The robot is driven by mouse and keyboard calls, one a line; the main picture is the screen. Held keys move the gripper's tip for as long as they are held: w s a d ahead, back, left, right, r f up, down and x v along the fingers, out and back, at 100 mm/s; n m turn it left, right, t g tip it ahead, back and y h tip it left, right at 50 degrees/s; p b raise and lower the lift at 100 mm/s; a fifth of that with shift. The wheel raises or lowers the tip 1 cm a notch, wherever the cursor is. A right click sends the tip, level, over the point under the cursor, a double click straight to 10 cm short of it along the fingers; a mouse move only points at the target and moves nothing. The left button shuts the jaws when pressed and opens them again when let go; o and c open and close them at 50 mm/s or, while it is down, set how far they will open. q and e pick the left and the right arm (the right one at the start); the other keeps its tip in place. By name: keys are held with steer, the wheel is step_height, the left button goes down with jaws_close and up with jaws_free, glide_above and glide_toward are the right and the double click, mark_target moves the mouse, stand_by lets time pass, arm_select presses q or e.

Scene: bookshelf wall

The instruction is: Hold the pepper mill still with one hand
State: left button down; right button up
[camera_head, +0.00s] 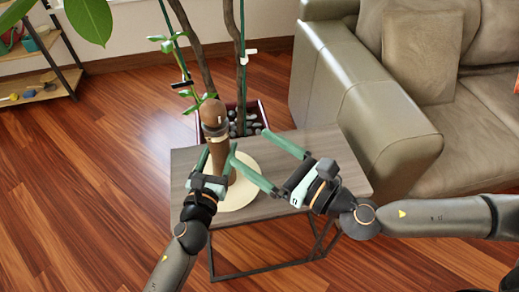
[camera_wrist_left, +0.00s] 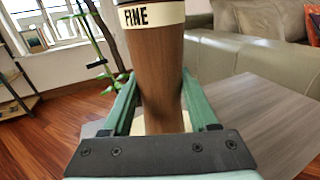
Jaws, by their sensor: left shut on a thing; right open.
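The pepper mill (camera_head: 218,150) is brown wood with a rounded top and a pale band. It stands upright on a round cream mat (camera_head: 240,190) on a small grey-brown table (camera_head: 335,150). In the left wrist view the mill (camera_wrist_left: 155,75) fills the middle, and its pale band reads "FINE". My left gripper (camera_head: 217,163) is shut on the mill's lower body, with one green finger on each side. My right gripper (camera_head: 249,152) is open, to the right of the mill, with its green fingers spread. One right finger's tip is close to the mill; I cannot tell whether they touch.
A potted plant (camera_head: 240,120) with stones and thin trunks stands behind the table. A grey-green leather sofa (camera_head: 350,95) is close on the right. A low shelf (camera_head: 38,85) stands at far left. The table's right part is bare.

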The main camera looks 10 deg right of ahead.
arm_select(q)
steer(key=shift+f, duration=0.3)
steer(key=c, duration=0.6)
jaws_free()
steer(key=o, duration=0.5)
steer(key=shift+r, duration=0.2)
